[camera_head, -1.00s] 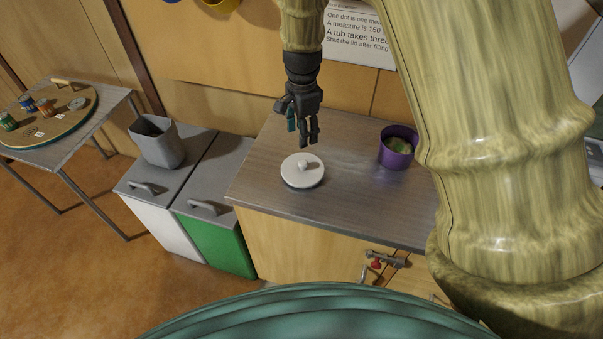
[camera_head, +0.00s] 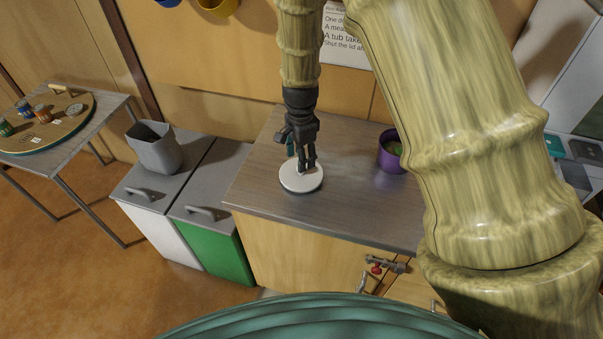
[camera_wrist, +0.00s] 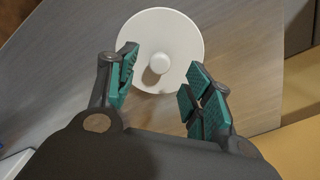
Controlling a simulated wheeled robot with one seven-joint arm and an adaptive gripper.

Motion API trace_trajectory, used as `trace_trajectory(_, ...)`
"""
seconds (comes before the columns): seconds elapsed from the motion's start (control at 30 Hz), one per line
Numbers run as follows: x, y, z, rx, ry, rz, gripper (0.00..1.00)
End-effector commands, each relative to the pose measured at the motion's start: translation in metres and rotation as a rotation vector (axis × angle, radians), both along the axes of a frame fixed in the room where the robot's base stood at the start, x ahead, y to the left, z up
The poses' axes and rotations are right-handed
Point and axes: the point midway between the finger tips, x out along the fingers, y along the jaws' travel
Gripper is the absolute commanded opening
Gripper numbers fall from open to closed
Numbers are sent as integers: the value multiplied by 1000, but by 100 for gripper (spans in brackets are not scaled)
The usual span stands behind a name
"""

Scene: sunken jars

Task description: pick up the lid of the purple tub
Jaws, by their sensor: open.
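A round white lid (camera_head: 297,181) with a small knob lies flat on the counter, and it also shows in the wrist view (camera_wrist: 180,28). The purple tub (camera_head: 388,155) stands apart at the right, without a lid on it and with something green inside. My gripper (camera_head: 306,170) points down just over the lid and hides its knob in the head view. In the wrist view my gripper (camera_wrist: 160,83) is open and empty, its teal finger pads on either side of and short of the white knob (camera_wrist: 159,63). I cannot tell the exact height between fingertips and knob.
The counter (camera_head: 252,180) is clear around the lid. Two bins (camera_head: 218,220) stand left of it, with a grey container (camera_head: 156,150) on top. A table with a round board (camera_head: 75,140) and small tins is at far left. A sign (camera_head: 345,35) hangs behind.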

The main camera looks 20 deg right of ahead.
Motion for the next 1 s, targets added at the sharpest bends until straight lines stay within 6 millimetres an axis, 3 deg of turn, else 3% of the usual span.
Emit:
trace_trajectory(0.7, 1, -3, -49, 1, 0, 1, 51)
trace_trajectory(1.0, 1, -3, -53, 0, -1, 1, 51)
